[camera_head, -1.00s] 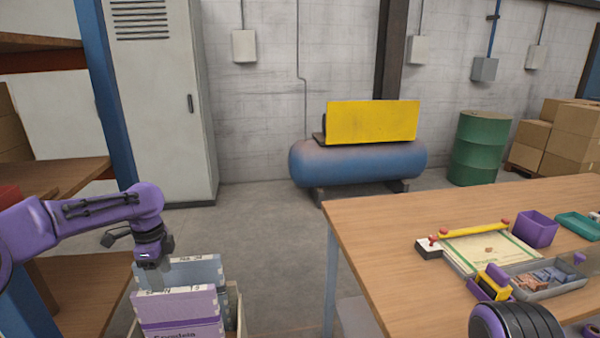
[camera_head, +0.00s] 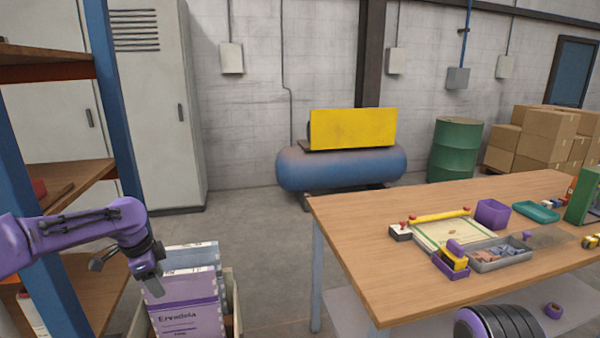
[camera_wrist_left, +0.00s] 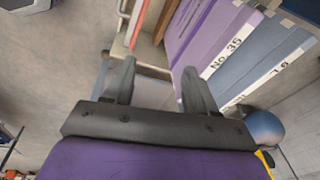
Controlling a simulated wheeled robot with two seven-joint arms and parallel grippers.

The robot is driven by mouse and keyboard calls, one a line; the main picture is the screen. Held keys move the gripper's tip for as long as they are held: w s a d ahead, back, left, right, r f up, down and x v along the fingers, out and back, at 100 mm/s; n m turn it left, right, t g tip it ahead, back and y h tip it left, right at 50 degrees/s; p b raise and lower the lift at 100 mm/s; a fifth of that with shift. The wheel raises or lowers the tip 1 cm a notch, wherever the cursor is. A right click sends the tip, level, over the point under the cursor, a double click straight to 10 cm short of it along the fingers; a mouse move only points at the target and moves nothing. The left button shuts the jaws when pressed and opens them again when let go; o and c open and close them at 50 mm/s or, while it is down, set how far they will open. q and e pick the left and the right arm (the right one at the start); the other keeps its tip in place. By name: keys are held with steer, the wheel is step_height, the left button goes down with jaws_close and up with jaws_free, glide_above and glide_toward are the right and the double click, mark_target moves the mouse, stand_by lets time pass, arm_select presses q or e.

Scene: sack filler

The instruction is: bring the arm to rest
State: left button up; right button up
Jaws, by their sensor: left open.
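My left gripper (camera_head: 153,284) hangs from the purple arm at the lower left, at the near left edge of a crate of sacks. In the left wrist view my left gripper (camera_wrist_left: 157,85) has its two dark fingers apart with nothing between them. A purple printed sack (camera_head: 185,305) stands in the crate (camera_head: 237,318), with a blue-grey sack (camera_head: 190,256) behind it. In the left wrist view the purple sack (camera_wrist_left: 208,40) and the blue-grey sack (camera_wrist_left: 262,55) lie beyond the fingertips. My right gripper does not show; a dark, ribbed part of my right arm is at the bottom.
A wooden table (camera_head: 375,245) at the right holds a board, a grey tray (camera_head: 500,262), a purple bin (camera_head: 492,213) and a teal tray (camera_head: 536,211). A shelf rack (camera_head: 70,190) stands close on the left. Floor between crate and table is free.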

arm_select(q)
steer(key=w+d+f+n+t+h, duration=0.2)
steer(key=w+d+f+n+t, duration=0.15)
steer(key=d+f+n, duration=0.2)
steer(key=s+d+f+n+t+y, duration=0.1)
steer(key=s+d+f+n, duration=0.1)
steer(key=s+f+n, duration=0.3)
steer(key=s+d+f+n+t, duration=0.1)
steer(key=s+d+f+n, duration=0.1)
steer(key=d+f+n, duration=0.3)
steer(key=s+a+f+n+g+y, duration=0.1)
steer(key=s+f, duration=0.4)
steer(key=s, duration=0.7)
steer(key=s+a+f+n+g+y, duration=0.1)
steer(key=s+a+f, duration=0.3)
steer(key=s, duration=0.9)
steer(key=s+a+f+n+g+y, duration=0.2)
steer(key=s+f, duration=0.3)
steer(key=s, duration=0.8)
steer(key=shift+s+a+f+y, duration=0.25)
steer(key=shift+f+y, duration=0.1)
steer(key=shift+y, duration=0.25)
